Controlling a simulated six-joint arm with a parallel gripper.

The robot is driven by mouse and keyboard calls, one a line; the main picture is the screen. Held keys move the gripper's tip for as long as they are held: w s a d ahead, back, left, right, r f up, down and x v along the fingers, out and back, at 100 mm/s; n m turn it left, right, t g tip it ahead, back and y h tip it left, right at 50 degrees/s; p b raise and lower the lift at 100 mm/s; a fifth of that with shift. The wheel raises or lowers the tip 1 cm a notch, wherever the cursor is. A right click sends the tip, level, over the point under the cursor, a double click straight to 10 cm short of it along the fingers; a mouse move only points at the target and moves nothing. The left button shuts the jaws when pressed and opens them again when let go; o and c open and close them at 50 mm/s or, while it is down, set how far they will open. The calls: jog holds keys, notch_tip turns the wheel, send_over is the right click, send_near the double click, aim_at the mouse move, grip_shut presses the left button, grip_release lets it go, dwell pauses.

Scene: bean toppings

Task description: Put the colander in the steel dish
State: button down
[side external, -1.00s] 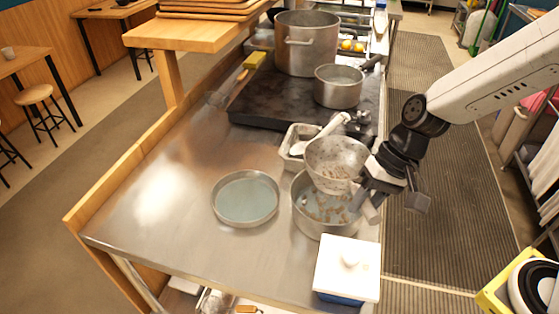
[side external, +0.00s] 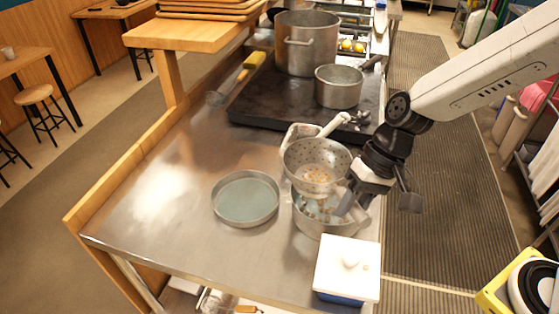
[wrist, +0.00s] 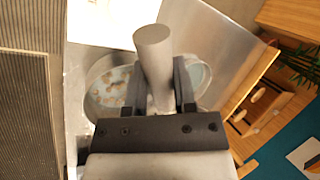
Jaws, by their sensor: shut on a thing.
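The colander (side external: 316,158) is a grey perforated bowl in the side view, with brown bits visible in it. It is held up, overlapping the far left rim of a round steel pot (side external: 323,228). My gripper (side external: 350,196) is at the colander's right side. In the wrist view, my gripper (wrist: 162,88) is shut on a grey cylindrical handle (wrist: 153,45). The steel dish (side external: 245,219), shallow and round with a bluish inside, lies on the counter left of the colander. The colander's underside is hidden.
Brown bits lie in the pot under the colander. A white-lidded box (side external: 347,268) stands at the near right. A black griddle (side external: 275,108) bears a saucepan (side external: 338,90) and a large pot (side external: 306,48). The steel counter (side external: 160,200) left of the dish is clear.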

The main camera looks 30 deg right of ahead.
jog(key=a+n, duration=0.2)
jog(key=a, duration=0.1)
jog(key=shift+r+g, duration=0.15)
jog(key=shift+g, duration=0.25)
jog(key=shift+w+a, duration=0.1)
jog(key=shift+w, duration=0.05)
jog(key=w+a+f, duration=0.6)
jog(key=w+f, duration=0.3)
jog(key=w, duration=0.2)
jog(key=shift+w+f, duration=0.15)
jog(key=shift+w, duration=0.25)
jog(key=shift+f, duration=0.1)
